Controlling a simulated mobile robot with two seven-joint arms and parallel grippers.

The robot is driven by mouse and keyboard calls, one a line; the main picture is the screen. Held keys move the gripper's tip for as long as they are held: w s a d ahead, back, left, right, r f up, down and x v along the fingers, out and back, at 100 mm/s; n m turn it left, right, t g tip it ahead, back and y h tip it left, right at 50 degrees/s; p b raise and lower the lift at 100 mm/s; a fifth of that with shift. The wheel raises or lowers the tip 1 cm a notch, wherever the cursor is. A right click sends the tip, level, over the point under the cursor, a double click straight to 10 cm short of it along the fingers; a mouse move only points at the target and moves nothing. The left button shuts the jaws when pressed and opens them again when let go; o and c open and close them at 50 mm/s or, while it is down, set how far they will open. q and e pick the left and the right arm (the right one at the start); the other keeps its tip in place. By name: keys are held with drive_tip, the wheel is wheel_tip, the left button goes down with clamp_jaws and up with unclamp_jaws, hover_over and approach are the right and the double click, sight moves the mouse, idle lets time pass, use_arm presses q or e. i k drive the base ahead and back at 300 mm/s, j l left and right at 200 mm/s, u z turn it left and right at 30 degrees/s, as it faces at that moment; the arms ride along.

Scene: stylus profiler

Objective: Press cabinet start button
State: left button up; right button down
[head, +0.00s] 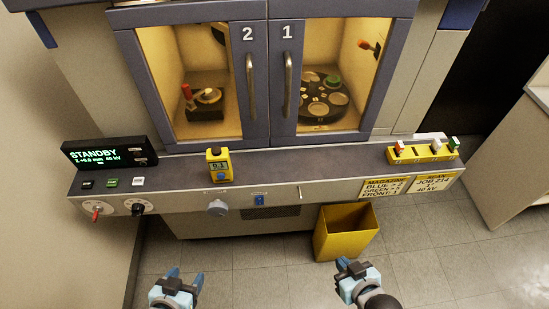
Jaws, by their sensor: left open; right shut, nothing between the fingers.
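The cabinet (268,75) stands ahead with two glazed doors marked 2 and 1, both closed. At the left end of its ledge, a display (105,153) reads STANDBY. In front of it sit a black button (88,184), a green button (112,183) and a white button (138,182); their labels are too small to read. My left gripper (184,273) is open and empty, low in front of the ledge and to the right of these buttons. My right gripper (344,264) is shut and empty, low at the right near the yellow bin. Neither touches the cabinet.
A yellow handheld meter (219,166) stands on the ledge. A red switch (96,212) and black knob (138,208) are on its front face. A yellow rack (422,153) is at the right end. A yellow bin (345,232) stands on the floor below. The ledge middle is clear.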

sight(113, 183)
drive_tip(key=u, duration=1.2)
drive_tip(key=z, duration=1.35)
drive_tip(key=u, duration=1.35)
